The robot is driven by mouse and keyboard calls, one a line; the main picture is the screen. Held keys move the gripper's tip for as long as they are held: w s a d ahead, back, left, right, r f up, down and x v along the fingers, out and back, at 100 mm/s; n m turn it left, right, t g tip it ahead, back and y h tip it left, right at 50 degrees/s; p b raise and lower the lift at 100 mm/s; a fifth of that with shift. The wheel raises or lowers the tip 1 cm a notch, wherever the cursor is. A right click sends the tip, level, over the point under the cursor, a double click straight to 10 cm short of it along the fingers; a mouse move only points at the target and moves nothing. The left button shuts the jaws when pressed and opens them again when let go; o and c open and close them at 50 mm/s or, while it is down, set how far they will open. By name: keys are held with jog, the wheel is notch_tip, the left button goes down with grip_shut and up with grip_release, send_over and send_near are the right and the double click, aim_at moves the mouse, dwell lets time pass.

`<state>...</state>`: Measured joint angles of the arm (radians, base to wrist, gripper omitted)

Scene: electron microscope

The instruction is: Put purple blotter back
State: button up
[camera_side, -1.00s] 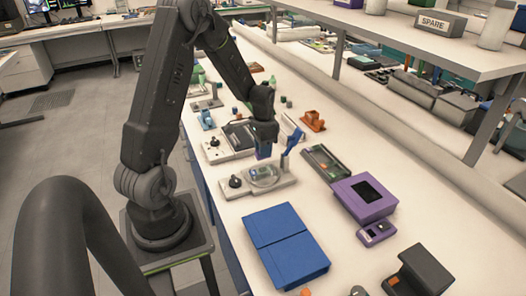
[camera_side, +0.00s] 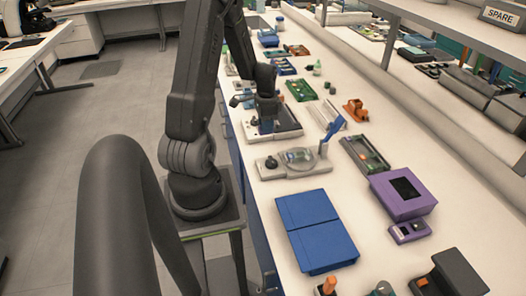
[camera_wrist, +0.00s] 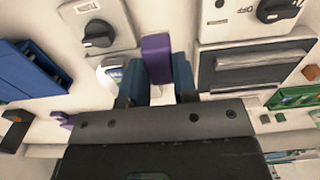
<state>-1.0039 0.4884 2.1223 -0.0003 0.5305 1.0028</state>
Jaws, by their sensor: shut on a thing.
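My gripper (camera_wrist: 160,85) has its two blue fingers shut on the purple blotter (camera_wrist: 157,58), a narrow purple block standing up between them in the wrist view. In the side view my gripper (camera_side: 266,122) hangs low over the white unit with a dark panel (camera_side: 287,120) at the middle of the bench. The blotter is mostly hidden there by the gripper. I cannot tell from these views whether it touches anything below. A purple box with a dark screen (camera_side: 402,193) and a small purple device (camera_side: 409,232) stand apart, to the right.
A white unit with a clear round dish (camera_side: 298,156) and a blue upright part is just nearer. A blue case (camera_side: 315,230), a green-and-dark tray (camera_side: 365,153) and an orange piece (camera_side: 355,110) lie around. In the wrist view, knobbed panels (camera_wrist: 97,32) flank the blotter.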

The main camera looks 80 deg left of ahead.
aim_at(260, 132)
jog(key=f, duration=0.1)
jog(key=s+f, duration=0.1)
jog(key=a+f, duration=0.1)
jog(key=f, duration=0.1)
jog(key=shift+s, duration=0.3)
jog(key=shift+f, duration=2.1)
jog(key=shift+f, duration=0.15)
jog(key=o, duration=0.7)
jog(key=shift+o, duration=0.2)
